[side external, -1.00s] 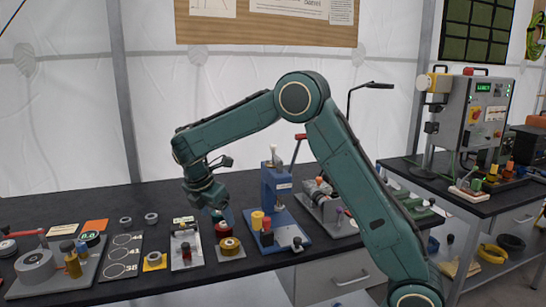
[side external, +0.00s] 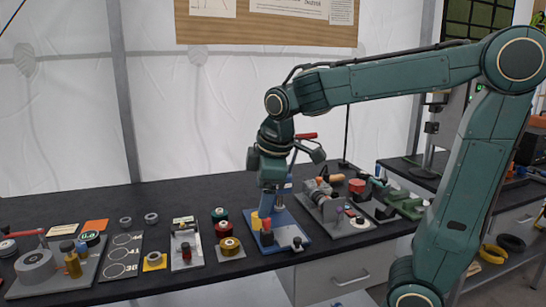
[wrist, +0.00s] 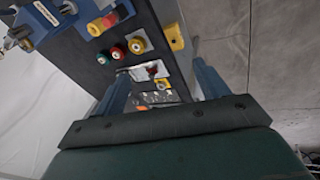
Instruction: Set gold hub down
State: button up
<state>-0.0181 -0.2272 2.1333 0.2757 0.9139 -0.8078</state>
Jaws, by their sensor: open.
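The gold hub (side external: 230,246), a spool-shaped piece with a dark centre, sits upright on a grey plate near the front edge of the bench. It also shows in the wrist view (wrist: 137,46), beyond the fingers and apart from them. My gripper (wrist: 161,75) is open, with two blue fingers wide apart and nothing between them. In the side view my wrist is above the blue press, to the right of the gold hub. The fingertips are hard to make out there against the press.
A red spool (side external: 223,229) and a green spool (side external: 220,214) stand in a row behind the gold hub. The blue press (side external: 290,227) stands to the right, with yellow and red pieces at its base. A grey vise (side external: 330,207) is further right. Dark bench top is free behind the spools.

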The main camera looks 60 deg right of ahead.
jog(key=s+a+m+t+y, duration=0.1)
jog(key=s+a+m, duration=0.1)
jog(key=s, duration=0.4)
jog(key=s+a+f+m+t+y, duration=0.1)
jog(key=s+a+m, duration=0.1)
jog(key=s+m, duration=0.2)
jog(key=s, duration=0.3)
jog(key=shift+a+f+m, duration=0.2)
jog(key=shift+f+m, duration=0.1)
